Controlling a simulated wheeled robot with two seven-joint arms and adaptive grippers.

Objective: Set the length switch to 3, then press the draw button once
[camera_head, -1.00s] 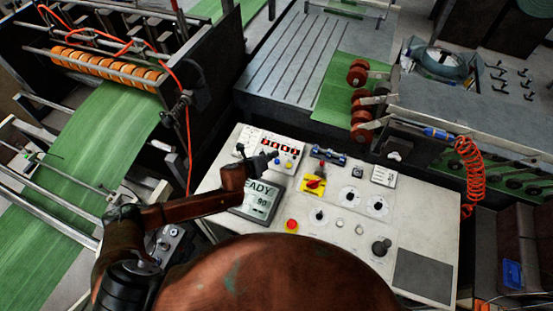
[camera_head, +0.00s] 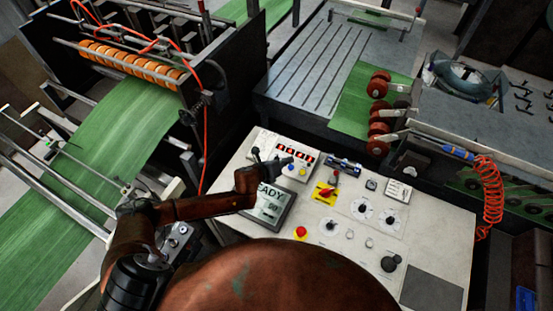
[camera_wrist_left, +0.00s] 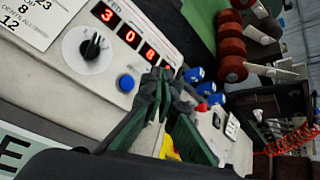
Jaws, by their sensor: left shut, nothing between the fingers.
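The pale control panel (camera_head: 235,165) carries several dials and buttons. My left gripper (camera_head: 288,161) is over its upper left part, just below the red digit display (camera_head: 296,152). In the left wrist view its fingers (camera_wrist_left: 160,85) are closed together and empty, covering part of the panel. A black rotary knob on a white dial (camera_wrist_left: 94,46) and a blue button (camera_wrist_left: 127,83) lie left of the fingertips. Other rotary dials (camera_head: 363,207) (camera_head: 391,219) sit farther right on the panel. Labels are too small to tell the length switch or draw button. My right gripper is not in view.
A screen (camera_head: 268,206) reading READY lies below my left gripper. Rollers with green web (camera_head: 130,110) are at left; a red coiled hose (camera_head: 490,195) hangs at right.

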